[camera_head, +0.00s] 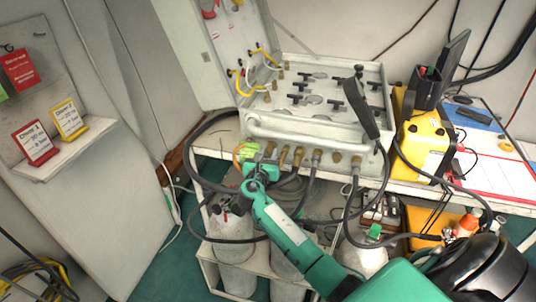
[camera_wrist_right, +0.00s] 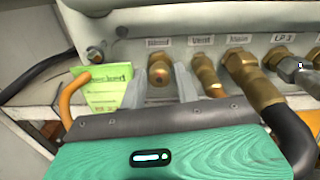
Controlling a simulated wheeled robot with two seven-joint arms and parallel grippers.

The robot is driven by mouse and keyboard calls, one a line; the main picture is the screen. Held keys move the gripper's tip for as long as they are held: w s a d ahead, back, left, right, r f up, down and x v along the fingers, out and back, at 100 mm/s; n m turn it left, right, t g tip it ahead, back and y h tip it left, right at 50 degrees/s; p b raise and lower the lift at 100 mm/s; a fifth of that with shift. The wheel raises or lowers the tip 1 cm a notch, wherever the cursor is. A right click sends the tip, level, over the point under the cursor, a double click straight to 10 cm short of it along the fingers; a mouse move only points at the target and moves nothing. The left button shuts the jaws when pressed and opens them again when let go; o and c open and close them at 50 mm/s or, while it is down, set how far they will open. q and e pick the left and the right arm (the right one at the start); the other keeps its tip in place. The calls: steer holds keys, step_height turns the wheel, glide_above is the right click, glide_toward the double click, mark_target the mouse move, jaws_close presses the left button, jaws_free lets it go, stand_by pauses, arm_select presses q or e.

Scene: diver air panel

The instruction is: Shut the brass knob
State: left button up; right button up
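The brass knob (camera_wrist_right: 159,76) is the leftmost of a row of brass fittings on the front of the white panel box (camera_wrist_right: 220,15). In the right wrist view my right gripper (camera_wrist_right: 160,88) is open, with one grey finger on each side of the knob and a gap visible at both sides. In the head view my right gripper (camera_head: 262,168) is at the lower left front of the panel box (camera_head: 320,131), close to the fittings. The knob cannot be made out clearly there. My left gripper is not in view.
A green tag (camera_wrist_right: 103,90) and an orange hook (camera_wrist_right: 74,97) are just left of the gripper. Brass fittings with hoses (camera_wrist_right: 250,80) stand close on the right. Grey cylinders (camera_head: 232,225) and looping black hoses are below the bench.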

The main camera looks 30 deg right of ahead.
jaws_close()
